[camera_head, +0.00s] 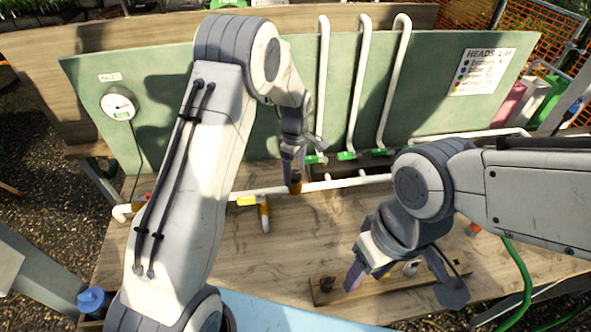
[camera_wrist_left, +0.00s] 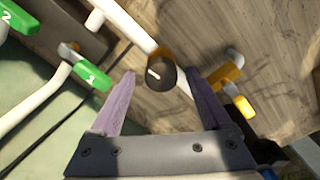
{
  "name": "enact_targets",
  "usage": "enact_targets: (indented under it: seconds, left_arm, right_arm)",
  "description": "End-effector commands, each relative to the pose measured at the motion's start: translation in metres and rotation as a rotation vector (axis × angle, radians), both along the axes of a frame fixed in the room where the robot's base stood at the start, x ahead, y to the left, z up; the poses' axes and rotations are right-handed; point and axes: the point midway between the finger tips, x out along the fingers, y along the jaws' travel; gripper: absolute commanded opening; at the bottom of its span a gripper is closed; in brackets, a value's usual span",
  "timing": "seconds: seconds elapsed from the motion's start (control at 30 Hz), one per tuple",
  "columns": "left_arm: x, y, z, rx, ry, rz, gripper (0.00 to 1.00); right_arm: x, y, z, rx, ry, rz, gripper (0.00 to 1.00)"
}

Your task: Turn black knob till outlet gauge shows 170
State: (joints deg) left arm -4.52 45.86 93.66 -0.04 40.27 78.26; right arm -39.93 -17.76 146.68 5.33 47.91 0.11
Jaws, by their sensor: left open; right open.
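The black knob (camera_wrist_left: 166,82) has a white pointer mark and sits on an orange-brown body on the white pipe. In the head view the orange-brown body (camera_head: 295,188) shows just below my left gripper (camera_head: 293,170); the knob's top is mostly hidden there. In the left wrist view my left gripper (camera_wrist_left: 160,78) is open, with one finger on each side of the knob and no clear contact. A round white gauge (camera_head: 119,104) hangs on the green board at left; its label and reading are too small to read. My right gripper (camera_head: 404,285) is open above a wooden strip.
White pipes with green valve tags (camera_wrist_left: 92,78) run along the board's foot. The wooden strip (camera_head: 325,295) holds small fittings. A green hose (camera_head: 517,270) lies at right.

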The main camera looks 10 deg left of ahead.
Motion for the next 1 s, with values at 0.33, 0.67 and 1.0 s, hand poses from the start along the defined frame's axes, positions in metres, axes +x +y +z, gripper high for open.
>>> enact_targets:
  seconds: [0.33,0.67,1.0]
  left_arm:
    - [0.001,0.0,0.048,-0.001,-0.007,0.0,0.81]
    - [0.001,0.0,0.099,0.0,-0.005,0.0,0.81]
    - [0.001,0.0,0.105,0.0,-0.002,0.0,0.81]
  right_arm:
    - [0.0,0.0,-0.016,0.0,0.0,0.001,0.53]
    - [0.0,0.0,-0.025,0.0,0.0,0.001,0.53]
    - [0.0,0.0,-0.025,0.0,0.0,0.001,0.53]
